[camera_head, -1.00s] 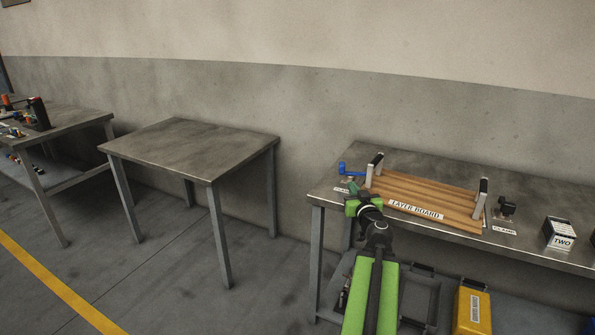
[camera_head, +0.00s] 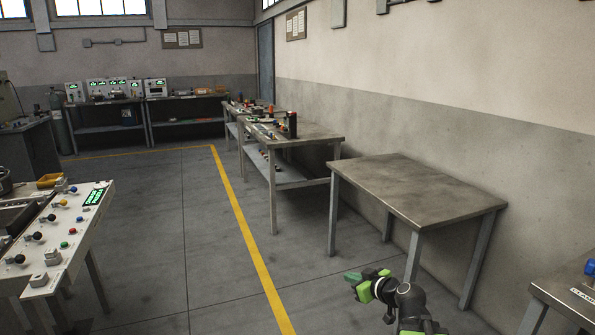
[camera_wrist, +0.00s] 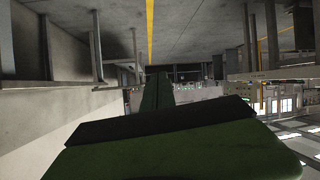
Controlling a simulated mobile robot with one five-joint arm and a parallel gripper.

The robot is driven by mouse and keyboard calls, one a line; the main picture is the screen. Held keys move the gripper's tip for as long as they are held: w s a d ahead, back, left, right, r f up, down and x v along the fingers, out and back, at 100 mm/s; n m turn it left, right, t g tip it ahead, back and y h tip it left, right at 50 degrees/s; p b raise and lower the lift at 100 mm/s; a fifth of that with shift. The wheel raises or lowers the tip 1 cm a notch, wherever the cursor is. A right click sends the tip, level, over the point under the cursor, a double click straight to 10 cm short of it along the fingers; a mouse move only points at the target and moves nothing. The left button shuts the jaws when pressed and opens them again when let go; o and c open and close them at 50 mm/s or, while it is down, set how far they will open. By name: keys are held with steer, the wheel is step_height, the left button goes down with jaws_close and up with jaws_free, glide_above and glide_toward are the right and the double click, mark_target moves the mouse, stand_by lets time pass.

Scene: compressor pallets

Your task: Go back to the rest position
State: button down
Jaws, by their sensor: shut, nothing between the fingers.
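My gripper (camera_head: 367,278) is at the lower middle-right of the head view, green with dark parts, held out over the floor in front of the bare table. Its fingers are together with nothing between them. In the wrist view the green finger (camera_wrist: 157,92) points away into the room, which appears upside down.
A bare metal table (camera_head: 415,187) stands by the right wall. Another bench (camera_head: 590,290) is cut off at the lower right. A control panel (camera_head: 62,238) stands at the left. Benches with equipment line the back. The floor (camera_head: 190,230) between is clear, with a yellow line (camera_head: 245,240).

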steer(key=s+a+f+g+h, duration=0.1)
steer(key=s+a+f+g, duration=0.6)
steer(key=s+a+f, duration=0.25)
steer(key=s+d+f+m+g+h, duration=0.4)
steer(key=s+d+m+g+h, duration=0.1)
steer(key=s+d+m, duration=0.3)
step_height(320, 180, up, 23)
steer(key=n+p, duration=0.1)
steer(key=p, duration=2.2)
steer(key=shift+s+r, duration=0.15)
steer(key=shift+s, duration=0.15)
steer(key=shift+a, duration=0.1)
